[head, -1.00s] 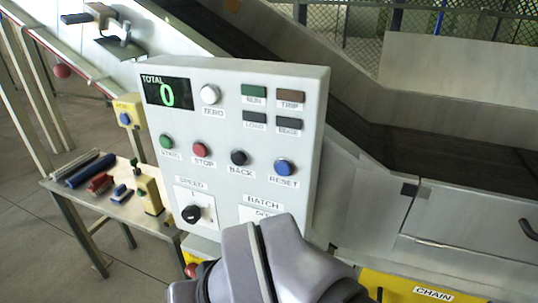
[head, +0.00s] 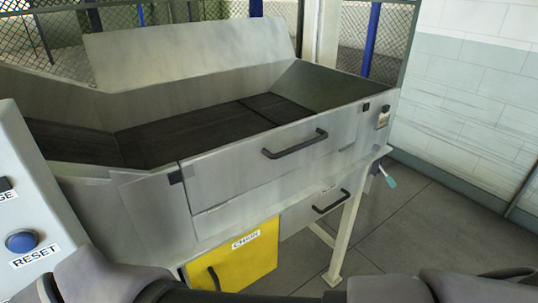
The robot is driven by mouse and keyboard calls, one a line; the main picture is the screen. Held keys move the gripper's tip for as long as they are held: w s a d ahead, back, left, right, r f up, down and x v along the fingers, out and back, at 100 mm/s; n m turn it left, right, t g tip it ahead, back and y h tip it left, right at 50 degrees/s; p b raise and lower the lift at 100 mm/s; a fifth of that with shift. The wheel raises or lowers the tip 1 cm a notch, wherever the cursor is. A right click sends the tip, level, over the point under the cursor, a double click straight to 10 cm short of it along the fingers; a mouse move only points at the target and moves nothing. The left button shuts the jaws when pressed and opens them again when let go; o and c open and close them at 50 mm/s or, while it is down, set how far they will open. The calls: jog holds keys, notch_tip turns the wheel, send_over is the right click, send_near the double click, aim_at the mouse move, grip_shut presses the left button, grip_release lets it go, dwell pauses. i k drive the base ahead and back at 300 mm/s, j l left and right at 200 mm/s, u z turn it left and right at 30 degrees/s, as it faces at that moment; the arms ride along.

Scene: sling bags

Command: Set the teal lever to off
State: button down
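A small pale teal lever (head: 389,180) sticks out at the right end of the machine, just below its frame edge. It slants down to the right from a small dark mount. It is too small to tell its setting, and no label on it can be read. My gripper is not in view; only parts of my own arm show along the bottom edge, well in front of the machine.
A metal hopper (head: 250,143) with a dark belt and black handles fills the middle. A yellow CHAIN cover (head: 235,262) sits below it. The control panel (head: 25,215) edge is at left. Grey floor (head: 440,230) is open at right, before a pale wall (head: 490,90).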

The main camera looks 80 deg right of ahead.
aim_at(389, 179)
jog(key=z, duration=3.6)
jog(key=i+l, duration=0.15)
jog(key=l, duration=0.3)
jog(key=i+l+u, duration=0.1)
jog(key=l, duration=0.35)
jog(key=i+l+u, duration=0.1)
jog(key=i+l, duration=0.15)
jog(key=l, duration=0.25)
jog(key=i+l, duration=0.1)
jog(key=l, duration=0.4)
jog(key=i+l+u, duration=0.1)
jog(key=l, duration=0.35)
jog(key=i+l, duration=0.15)
jog(key=l, duration=0.35)
jog(key=i+l+u, duration=0.15)
jog(key=l, duration=0.85)
jog(key=i+j, duration=0.4)
jog(key=j, duration=0.2)
